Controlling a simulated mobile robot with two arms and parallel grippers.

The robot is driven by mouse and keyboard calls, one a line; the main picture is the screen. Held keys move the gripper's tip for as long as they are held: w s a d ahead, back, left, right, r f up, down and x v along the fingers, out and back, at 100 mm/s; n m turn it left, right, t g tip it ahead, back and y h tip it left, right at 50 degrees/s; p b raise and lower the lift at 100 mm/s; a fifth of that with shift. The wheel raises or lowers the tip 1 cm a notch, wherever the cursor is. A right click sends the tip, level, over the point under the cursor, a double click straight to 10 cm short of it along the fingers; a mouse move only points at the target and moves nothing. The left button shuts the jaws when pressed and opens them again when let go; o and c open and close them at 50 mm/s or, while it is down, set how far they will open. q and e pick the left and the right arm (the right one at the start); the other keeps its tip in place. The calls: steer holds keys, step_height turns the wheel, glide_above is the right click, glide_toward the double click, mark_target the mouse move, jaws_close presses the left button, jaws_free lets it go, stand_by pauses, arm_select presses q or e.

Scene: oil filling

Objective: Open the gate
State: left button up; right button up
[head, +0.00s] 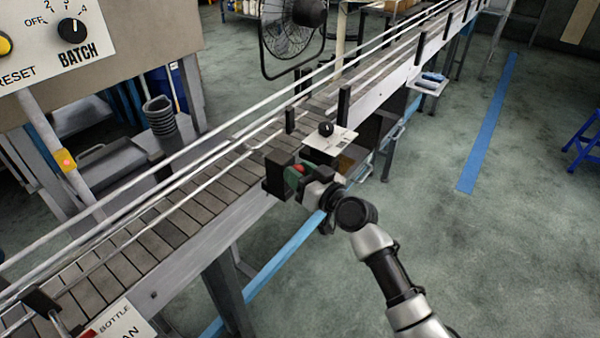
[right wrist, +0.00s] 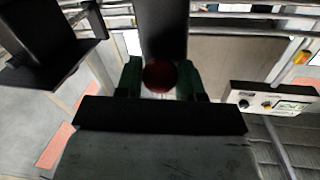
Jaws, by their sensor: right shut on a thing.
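My right gripper (head: 304,174) reaches the near side of the conveyor in the head view. Its green fingers are shut on a dark red round knob (right wrist: 159,76), one finger on each side in the right wrist view. A little red of the knob shows between the fingers in the head view. A black block (head: 277,176) stands just left of the fingers at the conveyor edge; I take it for part of the gate. A dark upright plate (right wrist: 160,28) rises behind the knob in the wrist view. How they join is hidden. My left gripper is not in view.
The slatted conveyor (head: 150,232) with its rails runs from bottom left to top right. A small white panel with a black knob (head: 326,129) sits just beyond my gripper. A control box (head: 95,40) hangs top left.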

jaws_close()
steer(key=shift+s+d, duration=0.1)
steer(key=shift+d, duration=0.15)
steer(key=w+d+b+v, duration=0.1)
steer(key=b+v, duration=0.1)
steer(key=v, duration=1)
steer(key=shift+d, duration=0.6)
steer(key=shift+w, duration=0.1)
steer(key=o, duration=0.9)
jaws_free()
steer(key=shift+o, duration=0.2)
